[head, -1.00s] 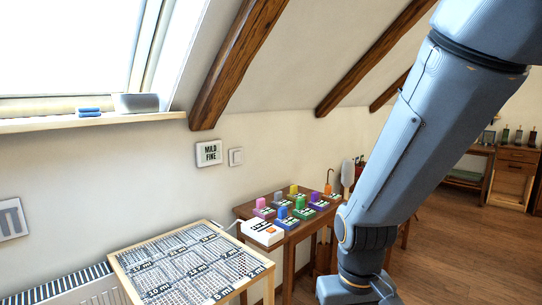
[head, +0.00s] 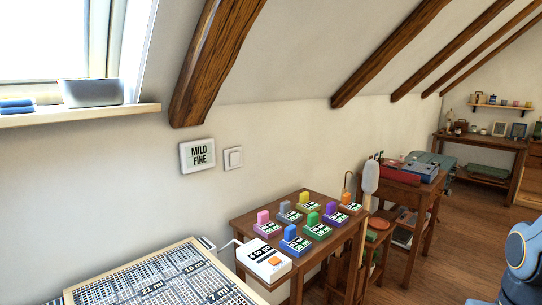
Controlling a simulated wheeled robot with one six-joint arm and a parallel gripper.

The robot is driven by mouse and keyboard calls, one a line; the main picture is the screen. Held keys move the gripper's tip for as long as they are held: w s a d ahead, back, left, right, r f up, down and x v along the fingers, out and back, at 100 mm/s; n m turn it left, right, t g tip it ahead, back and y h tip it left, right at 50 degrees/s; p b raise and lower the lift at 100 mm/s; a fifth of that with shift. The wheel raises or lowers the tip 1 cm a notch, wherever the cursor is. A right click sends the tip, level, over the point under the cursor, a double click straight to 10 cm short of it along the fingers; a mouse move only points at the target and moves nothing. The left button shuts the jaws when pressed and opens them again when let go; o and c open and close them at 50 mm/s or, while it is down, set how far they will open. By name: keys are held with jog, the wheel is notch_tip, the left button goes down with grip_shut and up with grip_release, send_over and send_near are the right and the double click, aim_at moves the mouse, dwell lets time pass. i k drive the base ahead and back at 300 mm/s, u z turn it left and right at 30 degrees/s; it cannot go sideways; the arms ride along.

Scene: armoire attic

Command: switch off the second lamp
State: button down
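I cannot pick out a lamp with certainty in the head view. My gripper is out of view; only part of my arm shows at the lower right edge.
Several coloured blocks with labelled bases, such as a green one (head: 313,222), fill the small table. A board of fine print (head: 150,285) is at the lower left. A desk with a red case (head: 400,174) stands farther back. Open wooden floor (head: 440,240) lies to the right.

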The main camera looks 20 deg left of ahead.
aim_at(235, 157)
jog(key=u, duration=0.35)
jog(key=i, duration=0.9)
jog(key=u, duration=0.75)
